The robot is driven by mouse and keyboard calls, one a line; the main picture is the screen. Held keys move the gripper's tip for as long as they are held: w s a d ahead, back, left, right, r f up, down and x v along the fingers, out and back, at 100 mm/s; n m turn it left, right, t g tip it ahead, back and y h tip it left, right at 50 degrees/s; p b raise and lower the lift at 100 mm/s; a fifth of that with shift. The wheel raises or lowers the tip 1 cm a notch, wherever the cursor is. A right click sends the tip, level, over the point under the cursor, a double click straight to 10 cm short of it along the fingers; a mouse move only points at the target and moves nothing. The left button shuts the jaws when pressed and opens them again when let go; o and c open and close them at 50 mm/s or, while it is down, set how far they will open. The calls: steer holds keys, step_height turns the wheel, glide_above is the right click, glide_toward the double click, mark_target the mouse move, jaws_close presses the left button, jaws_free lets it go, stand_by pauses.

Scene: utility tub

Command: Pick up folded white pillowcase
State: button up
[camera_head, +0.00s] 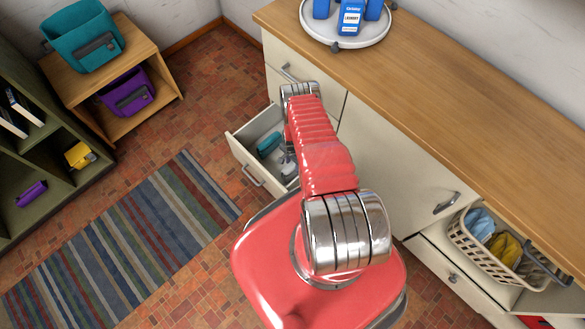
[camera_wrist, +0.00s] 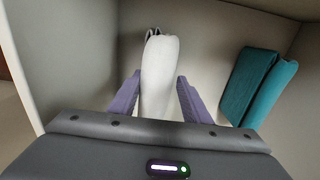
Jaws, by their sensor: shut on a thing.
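The folded white pillowcase (camera_wrist: 160,62) is a pale, rounded roll lying lengthwise inside a drawer in the wrist view. My gripper (camera_wrist: 158,76) has its two purple fingers on either side of it and is shut on it. Its near end is hidden behind my gripper body. In the head view my red arm reaches over the open drawer (camera_head: 240,160), and my gripper is mostly hidden there.
A folded teal cloth (camera_wrist: 258,88) lies to the right in the same drawer, apart from my fingers. Drawer walls stand close around. The wooden counter (camera_head: 430,110) rises beside my arm. A laundry basket (camera_head: 478,252) is at the right. The striped rug (camera_head: 120,240) is clear.

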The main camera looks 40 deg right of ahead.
steer(key=c, duration=0.6)
steer(key=shift+r, duration=0.1)
steer(key=shift+c, duration=0.2)
steer(key=shift+r, duration=4.95)
